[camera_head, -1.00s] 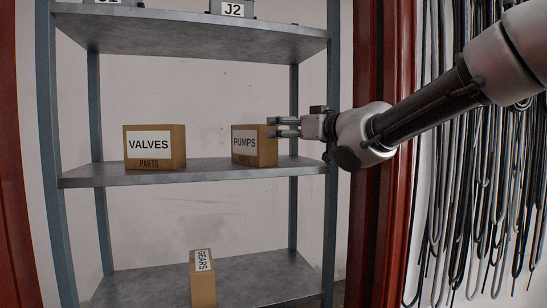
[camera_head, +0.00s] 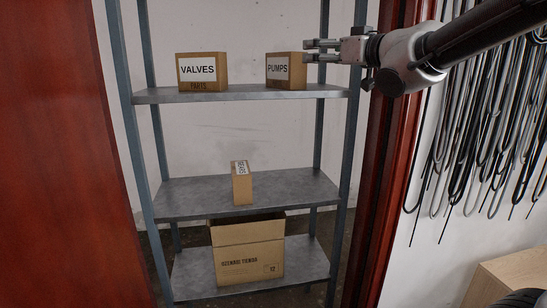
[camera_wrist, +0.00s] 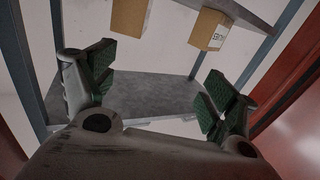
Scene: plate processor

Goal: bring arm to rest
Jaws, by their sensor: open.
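My gripper (camera_head: 308,51) is at the upper right in the head view, beside the right edge of the PUMPS box (camera_head: 278,70). In that view I cannot tell whether the fingertips touch the box. In the wrist view my gripper (camera_wrist: 152,95) is open, its green-padded fingers wide apart with nothing between them but a grey shelf (camera_wrist: 150,112) behind. The VALVES box (camera_head: 200,71) stands upright left of the PUMPS box on the same shelf. My arm reaches in from the upper right.
A metal rack (camera_head: 185,97) holds the boxes between red door frames. A narrow GEARS box (camera_head: 242,186) stands on the shelf below. A large open carton (camera_head: 248,256) sits on the bottom shelf. Cables (camera_head: 490,150) hang on the right wall. A wooden box (camera_head: 510,275) is at lower right.

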